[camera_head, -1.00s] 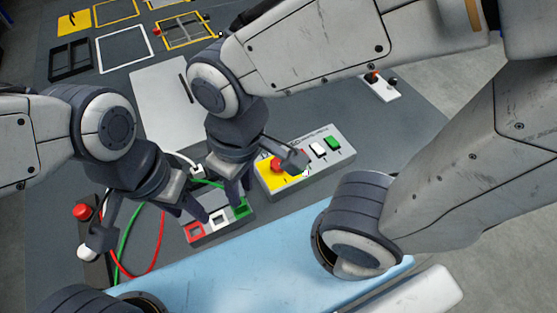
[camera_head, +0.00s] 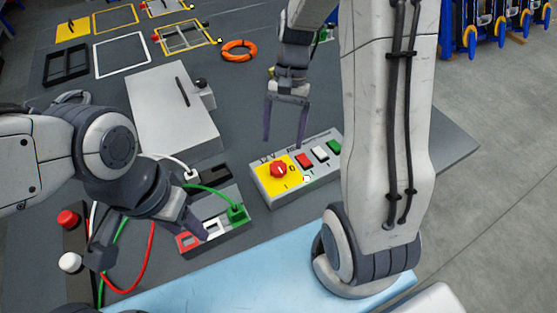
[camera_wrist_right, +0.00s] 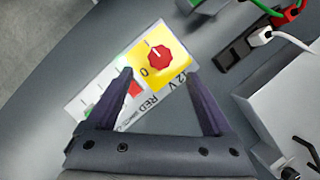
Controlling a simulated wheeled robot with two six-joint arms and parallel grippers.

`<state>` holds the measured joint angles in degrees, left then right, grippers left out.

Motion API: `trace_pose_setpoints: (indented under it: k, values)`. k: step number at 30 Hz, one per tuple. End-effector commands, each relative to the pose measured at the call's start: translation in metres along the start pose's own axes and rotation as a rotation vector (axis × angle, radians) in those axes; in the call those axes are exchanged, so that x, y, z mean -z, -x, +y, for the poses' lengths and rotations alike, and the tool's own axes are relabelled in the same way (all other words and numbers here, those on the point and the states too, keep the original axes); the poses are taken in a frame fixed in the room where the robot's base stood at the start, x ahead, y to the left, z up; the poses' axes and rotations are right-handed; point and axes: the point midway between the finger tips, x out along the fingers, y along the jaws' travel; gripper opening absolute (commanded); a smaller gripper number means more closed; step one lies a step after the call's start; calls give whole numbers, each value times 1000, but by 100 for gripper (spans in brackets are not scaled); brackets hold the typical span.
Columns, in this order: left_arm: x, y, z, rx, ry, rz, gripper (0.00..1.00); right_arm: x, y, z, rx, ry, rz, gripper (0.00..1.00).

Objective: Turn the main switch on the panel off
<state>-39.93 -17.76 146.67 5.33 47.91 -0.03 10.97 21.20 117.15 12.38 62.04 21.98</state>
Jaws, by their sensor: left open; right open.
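The panel (camera_head: 262,180) is a pale box with a yellow square bearing a red rotary main switch (camera_head: 279,170), with "0" and "I" marks beside it. In the right wrist view the red switch (camera_wrist_right: 160,55) lies just beyond and between the fingertips; I cannot tell its setting for sure. My right gripper (camera_head: 284,143) is open and empty, pointing down above the panel's far side, apparently not touching it. It also shows in the right wrist view (camera_wrist_right: 157,72). My left gripper (camera_head: 150,245) is open, left of the panel, one finger over the socket block.
Red, white and green rockers (camera_head: 320,153) sit on the panel right of the switch. The socket block (camera_head: 240,227) has a green plug in it. Loose cables (camera_head: 140,275) hang at the left. A grey box (camera_head: 175,115) stands behind.

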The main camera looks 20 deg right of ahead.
Motion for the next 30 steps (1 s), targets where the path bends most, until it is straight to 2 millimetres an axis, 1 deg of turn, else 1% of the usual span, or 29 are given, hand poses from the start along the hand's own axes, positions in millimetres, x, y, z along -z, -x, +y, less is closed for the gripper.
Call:
trace_pose_setpoints:
  k: [1, 6, 9, 12, 16, 24, 25, 26, 27, 29, 30]
  values:
    - [0, 1, 0, 0, 0, 0, 50, -1, -11, 0, -4, 1, -6, 86]
    - [0, 2, 0, 0, 0, 0, 50, -2, -44, 0, -4, 3, -5, 86]
    - [0, 3, 0, 0, 0, 0, 50, -2, -59, 0, -4, 2, -4, 86]
    - [0, 3, 0, 0, 0, 0, 50, -1, -70, 0, -2, 4, -2, 86]
    - [0, 3, 0, 0, 0, 0, 50, -1, -77, 0, -2, 4, 0, 86]
    - [0, 3, 0, 0, 0, 0, 50, -1, -79, 0, -1, 4, 1, 86]
    - [0, 3, 0, 0, 0, 0, 50, -1, -79, 0, -1, 4, 1, 78]
    - [0, 3, 0, 0, 0, 0, 50, -1, -79, 0, -1, 4, 1, 66]
    - [0, 3, 0, 0, 0, 0, 50, -1, -79, 0, -1, 4, 1, 51]
    - [0, 3, 0, 0, 0, 0, 50, -1, -78, 0, -1, 4, 1, 28]
    - [0, 3, 0, 0, 0, 0, 50, -1, -78, 0, -1, 4, 1, 13]
